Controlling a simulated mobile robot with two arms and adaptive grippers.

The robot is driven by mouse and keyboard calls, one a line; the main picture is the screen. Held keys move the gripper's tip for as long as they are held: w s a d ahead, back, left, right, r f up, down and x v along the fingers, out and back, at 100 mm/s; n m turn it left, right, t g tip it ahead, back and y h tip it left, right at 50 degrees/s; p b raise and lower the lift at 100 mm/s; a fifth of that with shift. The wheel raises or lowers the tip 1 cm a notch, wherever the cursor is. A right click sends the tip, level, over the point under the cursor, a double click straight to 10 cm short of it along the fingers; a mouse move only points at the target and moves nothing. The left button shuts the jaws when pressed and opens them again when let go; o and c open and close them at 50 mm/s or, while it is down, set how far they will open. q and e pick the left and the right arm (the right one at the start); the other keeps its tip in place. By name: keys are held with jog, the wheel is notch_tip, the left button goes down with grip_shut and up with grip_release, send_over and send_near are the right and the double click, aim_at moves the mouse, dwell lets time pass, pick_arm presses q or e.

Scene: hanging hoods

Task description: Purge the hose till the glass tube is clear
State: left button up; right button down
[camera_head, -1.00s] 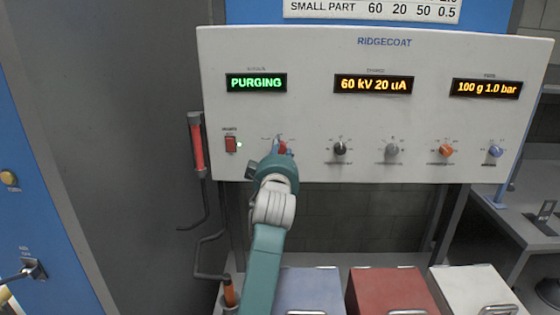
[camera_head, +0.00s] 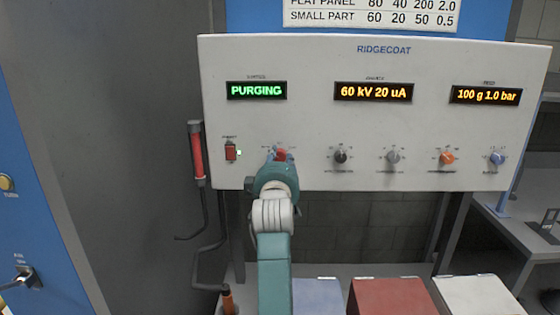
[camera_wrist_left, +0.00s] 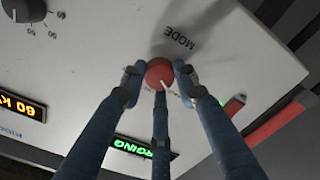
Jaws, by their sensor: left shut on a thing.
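The glass tube (camera_head: 197,155) stands upright at the left edge of the white control panel, and red fills much of its visible length. It also shows as a red bar in the left wrist view (camera_wrist_left: 282,122). My left gripper (camera_head: 279,164) is at the panel, its fingers shut around the red MODE knob (camera_wrist_left: 159,72). The fingers of the left gripper also show in the wrist view (camera_wrist_left: 160,82). The left display (camera_head: 257,91) reads PURGING in green. A dark hose (camera_head: 208,255) hangs below the tube. My right gripper is not in view.
The panel (camera_head: 320,125) also carries a red rocker switch (camera_head: 230,152) with a green light, and black, grey, orange and blue knobs to the right. Blue, red (camera_head: 390,297) and white lidded boxes stand below. A blue cabinet (camera_head: 25,150) is at far left.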

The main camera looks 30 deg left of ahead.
aim_at(277, 118)
pick_arm(q)
jog(key=shift+s+a+r, duration=0.1)
jog(key=shift+a+r, duration=0.05)
jog(key=shift+r, duration=0.15)
jog(key=o, duration=1.2)
jog(key=shift+c, duration=0.2)
jog(key=shift+s+a+f, duration=0.1)
jog(key=shift+a+f, duration=0.05)
notch_tip(277, 118, up, 10)
